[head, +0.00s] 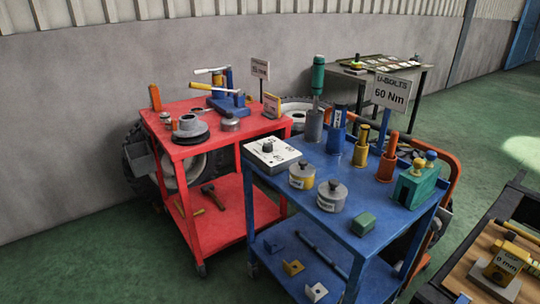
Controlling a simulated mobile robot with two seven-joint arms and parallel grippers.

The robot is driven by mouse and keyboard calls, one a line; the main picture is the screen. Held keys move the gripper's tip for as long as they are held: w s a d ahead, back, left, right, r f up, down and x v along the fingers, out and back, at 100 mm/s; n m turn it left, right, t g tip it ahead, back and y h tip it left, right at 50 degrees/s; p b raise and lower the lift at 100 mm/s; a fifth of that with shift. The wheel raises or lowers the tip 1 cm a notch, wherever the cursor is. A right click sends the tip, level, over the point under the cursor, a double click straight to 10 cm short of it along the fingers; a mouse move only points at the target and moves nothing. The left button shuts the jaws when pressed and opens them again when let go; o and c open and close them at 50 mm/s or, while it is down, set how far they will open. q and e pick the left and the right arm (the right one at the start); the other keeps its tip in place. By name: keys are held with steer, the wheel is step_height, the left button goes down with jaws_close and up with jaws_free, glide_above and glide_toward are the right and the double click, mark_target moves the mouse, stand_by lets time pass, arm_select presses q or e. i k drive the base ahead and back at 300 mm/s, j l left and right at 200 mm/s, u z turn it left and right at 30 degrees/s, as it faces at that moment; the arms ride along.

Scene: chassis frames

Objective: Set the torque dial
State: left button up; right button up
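A sign reading "U-BOLTS 60 Nm" (391,92) stands on a blue post at the right of the blue cart. A smaller sign (260,68) stands on the red cart (187,155); its text is not clearly legible. Neither of my grippers shows in the head view.
Two round weight-like canisters (302,176) (331,196) stand close to the white box. A small green block (363,225), upright coloured tools and a green holder (415,187) share the blue top. A dark workbench (463,262) fills the lower right. Green floor is open at left.

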mark_target(268, 147)
steer(key=i+j+z, duration=0.1)
steer(key=i+j, duration=1.15)
steer(key=j, duration=0.15)
